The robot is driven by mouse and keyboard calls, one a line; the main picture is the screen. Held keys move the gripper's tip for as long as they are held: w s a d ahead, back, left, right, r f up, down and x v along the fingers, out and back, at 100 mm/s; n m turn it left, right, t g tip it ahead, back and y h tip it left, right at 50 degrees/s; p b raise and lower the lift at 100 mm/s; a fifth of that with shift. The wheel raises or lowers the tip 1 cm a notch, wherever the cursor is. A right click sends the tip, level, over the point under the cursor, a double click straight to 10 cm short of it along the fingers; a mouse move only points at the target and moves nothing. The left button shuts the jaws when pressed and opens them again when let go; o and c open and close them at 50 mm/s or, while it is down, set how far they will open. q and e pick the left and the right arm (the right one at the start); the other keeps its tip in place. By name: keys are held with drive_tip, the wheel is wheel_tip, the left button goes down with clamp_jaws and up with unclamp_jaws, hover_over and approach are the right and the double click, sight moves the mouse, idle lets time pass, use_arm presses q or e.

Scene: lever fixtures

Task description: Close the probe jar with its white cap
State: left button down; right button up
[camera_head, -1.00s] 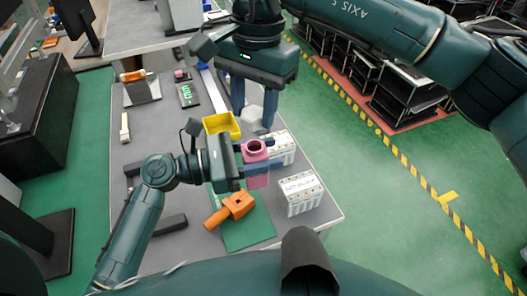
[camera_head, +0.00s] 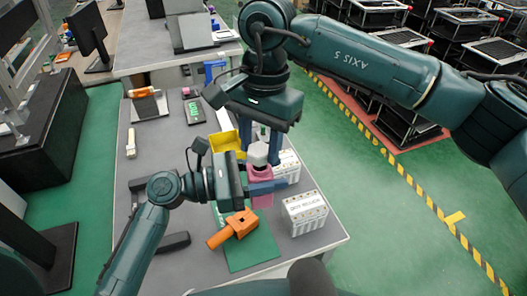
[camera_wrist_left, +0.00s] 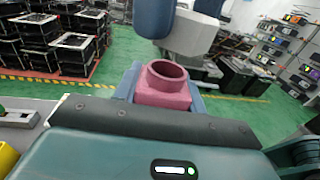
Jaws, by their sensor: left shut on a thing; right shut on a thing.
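The pink probe jar (camera_head: 262,201) is upright, gripped between the fingers of my left gripper (camera_head: 262,187) above the front of the table. Its round open mouth shows in the left wrist view (camera_wrist_left: 166,72). My right gripper (camera_head: 262,148) points down from above and is shut on the white cap (camera_head: 258,154). In the head view the cap hangs just over the jar's mouth. In the left wrist view the pale cap (camera_wrist_left: 198,38) is above and somewhat right of the mouth, apart from it. One blue right finger (camera_wrist_left: 154,18) shows beside it.
An orange fixture (camera_head: 236,225) lies on a green mat (camera_head: 254,250) below the jar. White lettered boxes (camera_head: 305,214) stand to the right, near the table edge. A yellow bin (camera_head: 224,142) is behind my left gripper. The table's left side has free room.

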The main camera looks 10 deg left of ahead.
drive_tip(key=shift+f, duration=0.1)
drive_tip(key=shift+f, duration=0.8)
drive_tip(key=shift+f, duration=0.55)
